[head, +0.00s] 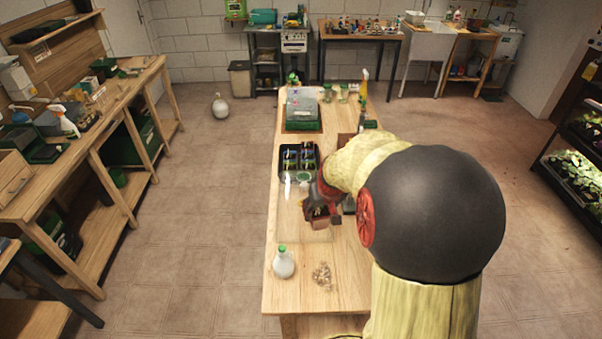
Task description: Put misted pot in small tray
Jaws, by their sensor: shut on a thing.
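My gripper (318,207) is over the middle of the wooden bench, at the end of my arm. It is shut on a small reddish-brown pot (321,221), which is partly hidden by the fingers. Whether the pot is misted cannot be told at this size. A small dark tray (281,163) with several dark cells and bits of green in it sits on the bench beyond my gripper, up and slightly left. The held pot is apart from this tray.
A white bottle with a green top (283,264) and a pale crumbly heap (322,276) are at the bench's near end. A white label-like strip (287,186) lies by the tray. A green-based clear box (303,126) stands farther back. My arm hides the bench's right side.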

